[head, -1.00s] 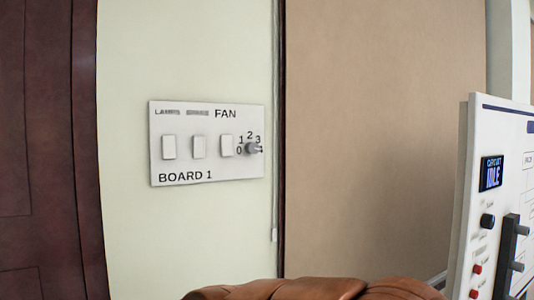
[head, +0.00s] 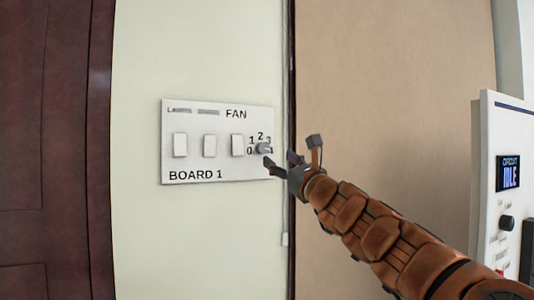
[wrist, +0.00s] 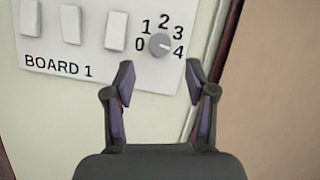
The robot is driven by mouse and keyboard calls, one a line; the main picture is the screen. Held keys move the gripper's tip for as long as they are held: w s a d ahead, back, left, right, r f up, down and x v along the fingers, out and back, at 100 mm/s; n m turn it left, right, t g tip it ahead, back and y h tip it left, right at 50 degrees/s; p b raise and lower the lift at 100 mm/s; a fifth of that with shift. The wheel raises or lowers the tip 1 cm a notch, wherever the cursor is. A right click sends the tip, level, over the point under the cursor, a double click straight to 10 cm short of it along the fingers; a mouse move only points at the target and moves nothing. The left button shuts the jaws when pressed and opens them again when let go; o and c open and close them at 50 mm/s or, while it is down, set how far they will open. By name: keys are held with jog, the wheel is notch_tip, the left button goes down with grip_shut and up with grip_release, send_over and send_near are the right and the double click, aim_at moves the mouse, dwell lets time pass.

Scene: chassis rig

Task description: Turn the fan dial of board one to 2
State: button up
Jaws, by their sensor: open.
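Board one (head: 200,163) is a white wall panel marked BOARD 1, with three white rocker switches and a fan dial. The fan dial (head: 263,149) is a small round grey knob with numbers 0 to 4 around it. In the wrist view the dial (wrist: 160,45) shows clearly, and its light mark seems to point right, toward 4. My gripper (head: 291,151) is open and empty, just right of the dial in the head view. In the wrist view my gripper (wrist: 160,76) has its fingers spread below the dial, apart from it.
A dark red door (head: 45,130) stands at the left. A dark vertical strip (head: 291,80) divides the pale green wall from a tan wall (head: 390,80). A white control panel (head: 507,140) with an IDLE display stands at the right.

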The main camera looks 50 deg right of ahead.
aim_at(265, 148)
jog(key=p+x, duration=0.1)
jog(key=x, duration=0.5)
jog(key=shift+w+d+r, duration=0.15)
jog(key=shift+w+r, duration=0.15)
jog(key=shift+w, duration=0.5)
jog(key=shift+c, duration=0.3)
jog(key=c, duration=1)
jog(key=shift+s+d, duration=0.1)
jog(key=shift+d, duration=0.1)
grip_shut()
jog(key=shift+a+p, duration=0.15)
jog(key=shift+p, duration=0.15)
jog(key=shift+r+n, duration=0.1)
jog(key=shift+n, duration=0.2)
